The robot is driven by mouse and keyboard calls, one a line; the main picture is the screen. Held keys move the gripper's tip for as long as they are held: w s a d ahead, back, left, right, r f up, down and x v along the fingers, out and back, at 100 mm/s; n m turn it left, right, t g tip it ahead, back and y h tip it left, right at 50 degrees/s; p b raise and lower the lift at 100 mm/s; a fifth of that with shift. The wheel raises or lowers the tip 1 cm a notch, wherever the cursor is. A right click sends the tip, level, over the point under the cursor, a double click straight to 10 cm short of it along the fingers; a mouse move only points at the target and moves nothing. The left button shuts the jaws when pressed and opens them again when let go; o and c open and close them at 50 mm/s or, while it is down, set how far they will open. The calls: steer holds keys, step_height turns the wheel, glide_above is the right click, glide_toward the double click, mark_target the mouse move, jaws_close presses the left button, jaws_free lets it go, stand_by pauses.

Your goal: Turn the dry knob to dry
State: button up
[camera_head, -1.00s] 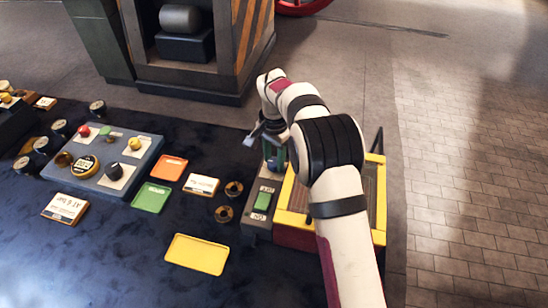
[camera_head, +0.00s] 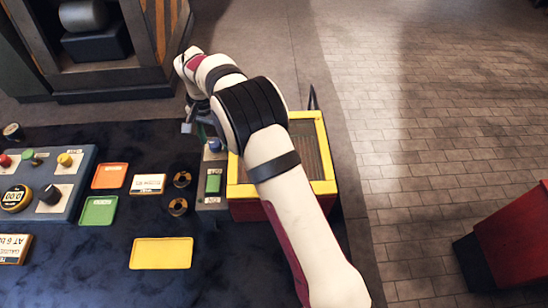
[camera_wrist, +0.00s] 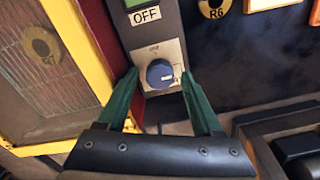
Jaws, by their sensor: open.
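The blue round knob (camera_wrist: 160,73) sits on a light plate on a grey panel in the wrist view. A pale mark shows toward its lower right; the small print above it is too small to read surely. My gripper (camera_wrist: 159,77) is open, with one green finger on each side of the knob. Gaps show between the fingers and the knob, and nothing is held. In the head view my gripper (camera_head: 200,130) is over the far end of the grey panel, where the knob (camera_head: 215,146) is partly hidden by my arm.
A green switch (camera_head: 213,183) is on the same panel, with an OFF label (camera_wrist: 146,15). A yellow-framed box (camera_head: 324,150) stands close at right. Orange (camera_head: 109,176), green (camera_head: 99,210) and yellow (camera_head: 161,253) trays lie left. A button panel (camera_head: 75,192) is farther left.

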mark_target(214, 142)
steer(key=n, duration=0.7)
steer(key=shift+n, duration=0.3)
steer(key=n, duration=0.7)
steer(key=shift+a+n, duration=0.1)
steer(key=shift+n, duration=0.3)
step_height(214, 142, up, 16)
steer(key=f+n, duration=0.1)
steer(key=s+d+r+m, duration=0.6)
steer(key=s+d+m, duration=0.1)
steer(key=s+d, duration=0.35)
steer(key=s+d+f+m, duration=0.1)
steer(key=s+d+m, duration=0.2)
steer(key=s, duration=0.3)
steer(key=s+d+f+m+y, duration=0.1)
steer(key=s+d+m, duration=0.1)
steer(key=s+d, duration=0.2)
steer(key=shift+s+f+m, duration=0.15)
steer(key=shift+s+m, duration=0.25)
steer(key=shift+s, duration=0.7)
